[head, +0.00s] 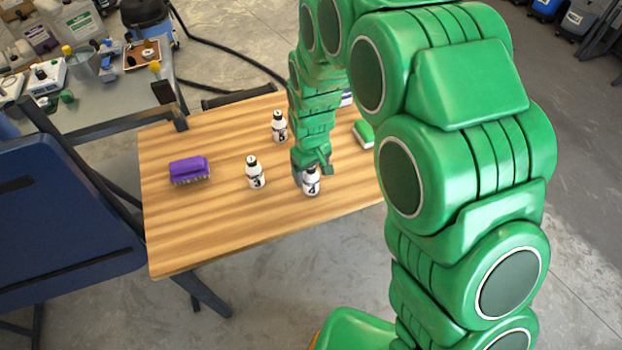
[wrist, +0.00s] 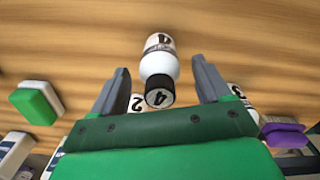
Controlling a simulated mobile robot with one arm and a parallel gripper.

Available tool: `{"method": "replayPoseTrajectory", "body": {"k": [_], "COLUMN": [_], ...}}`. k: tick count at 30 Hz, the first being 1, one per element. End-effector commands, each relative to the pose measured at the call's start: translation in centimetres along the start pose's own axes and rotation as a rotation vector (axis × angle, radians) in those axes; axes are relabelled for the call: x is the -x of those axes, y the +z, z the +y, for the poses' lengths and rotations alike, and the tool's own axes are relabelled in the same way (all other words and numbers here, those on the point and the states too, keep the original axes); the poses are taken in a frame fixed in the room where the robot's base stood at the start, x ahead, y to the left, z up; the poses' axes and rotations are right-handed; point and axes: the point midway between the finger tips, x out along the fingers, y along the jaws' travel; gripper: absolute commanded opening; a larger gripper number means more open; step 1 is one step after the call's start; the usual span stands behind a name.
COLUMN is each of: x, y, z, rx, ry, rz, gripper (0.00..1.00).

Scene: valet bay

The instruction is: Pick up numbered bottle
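Three white numbered bottles with black caps show on the wooden table (head: 215,225) in the head view: bottle 3 (head: 255,175), bottle 4 (head: 312,184) and bottle 5 (head: 279,127). My gripper (head: 312,170) is at bottle 4 and partly covers the area behind it. In the wrist view, bottle 4 (wrist: 159,64) lies between the two fingers of my gripper (wrist: 160,66), with a gap on each side. The fingers are open.
A purple brush (head: 189,169) lies at the table's left, and a green and white sponge (head: 364,132) at its right. A dark blue folded panel (head: 60,220) stands left of the table. The table's front strip is clear.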

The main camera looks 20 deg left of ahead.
Motion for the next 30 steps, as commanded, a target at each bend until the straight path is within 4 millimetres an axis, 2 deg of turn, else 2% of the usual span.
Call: {"method": "replayPoseTrajectory", "body": {"k": [1, 2, 12, 23, 30], "x": [0.0, 0.0, 0.0, 0.5, 3.4], "y": [0.0, 0.0, 0.0, 0.0, -0.1], "z": [0.0, 0.0, 0.0, 0.0, 0.0], "rx": [0.0, 0.0, 0.0, 0.0, 0.0], "ry": [0.0, 0.0, 0.0, 0.0, 0.001], "rz": [0.0, 0.0, 0.0, 0.0, 0.004], "gripper": [0.7, 0.65, 0.13, 0.12, 0.12]}}
